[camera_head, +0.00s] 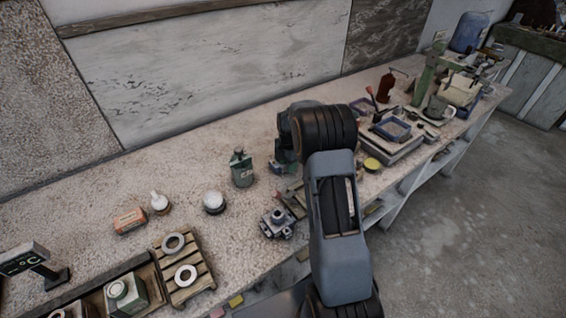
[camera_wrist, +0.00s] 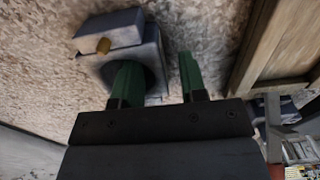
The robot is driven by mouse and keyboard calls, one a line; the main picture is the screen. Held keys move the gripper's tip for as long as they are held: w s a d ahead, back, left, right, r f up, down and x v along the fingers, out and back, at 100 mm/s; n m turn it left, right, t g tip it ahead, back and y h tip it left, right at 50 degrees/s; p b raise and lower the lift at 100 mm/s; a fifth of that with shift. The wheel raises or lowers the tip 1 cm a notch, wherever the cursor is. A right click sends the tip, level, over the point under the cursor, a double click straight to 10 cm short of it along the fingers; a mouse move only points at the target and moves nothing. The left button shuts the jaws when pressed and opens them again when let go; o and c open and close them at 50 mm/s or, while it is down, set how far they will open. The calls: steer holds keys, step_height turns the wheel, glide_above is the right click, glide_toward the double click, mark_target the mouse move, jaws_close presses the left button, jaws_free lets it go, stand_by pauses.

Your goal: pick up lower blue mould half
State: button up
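In the wrist view a blue-grey mould block (camera_wrist: 152,60) with a dark round hollow lies on the speckled bench. A second blue-grey piece (camera_wrist: 112,33) with a brass peg adjoins it at the upper left. My gripper (camera_wrist: 158,74) is open, with two green fingers apart. The left finger overlaps the hollow in the picture; the right finger is just right of the block. I cannot tell whether either touches it. Nothing is held between them. In the head view my arm hides the gripper, and a small blue-grey block assembly (camera_head: 277,223) stands left of the arm.
A wooden frame (camera_wrist: 262,50) edges the right of the wrist view. In the head view a green bottle (camera_head: 241,168), a white ball (camera_head: 213,202) and a wooden rack (camera_head: 187,290) stand left of my arm. Trays (camera_head: 393,130) and tools crowd the bench to its right.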

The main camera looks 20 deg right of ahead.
steer(key=shift+f, duration=0.1)
jaws_close()
stand_by(0.3)
stand_by(0.4)
steer(key=shift+w+r, duration=0.1)
steer(key=shift+r, duration=0.65)
steer(key=s+d+r+b, duration=0.1)
steer(key=s+r, duration=0.4)
steer(key=r, duration=0.3)
steer(key=s+d+p, duration=0.1)
steer(key=s+d, duration=0.1)
steer(key=s, duration=1)
steer(key=shift+p, duration=0.3)
